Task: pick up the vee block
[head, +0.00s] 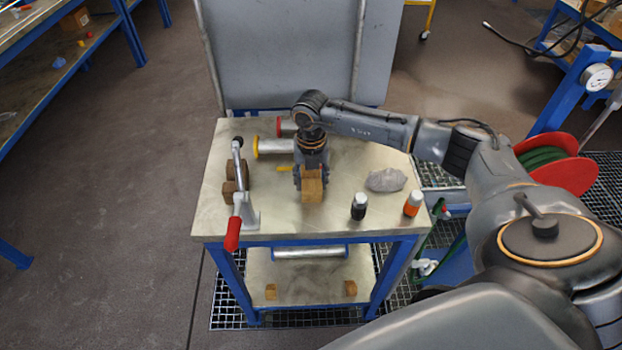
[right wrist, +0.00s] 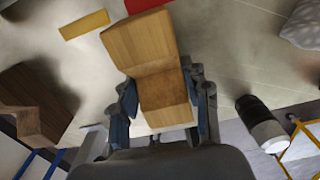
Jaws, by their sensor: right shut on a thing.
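The vee block (head: 312,188) is a light wooden block near the middle of the table top in the head view. My right gripper (head: 311,178) points down on it from above, with its fingers on either side. In the right wrist view the vee block (right wrist: 150,55) sits between the two fingers of the gripper (right wrist: 165,108), with its notched shape showing. The gripper is shut on it. I cannot tell whether its underside touches the table. My left gripper is not in view.
A shaft on brown wooden blocks (head: 229,192) and a red-handled tool (head: 233,232) are at the table's left. Yellow-ended (head: 272,147) and red-ended (head: 286,127) cylinders lie behind. A grey rag (head: 386,180), black bottle (head: 359,207) and orange bottle (head: 413,204) are right.

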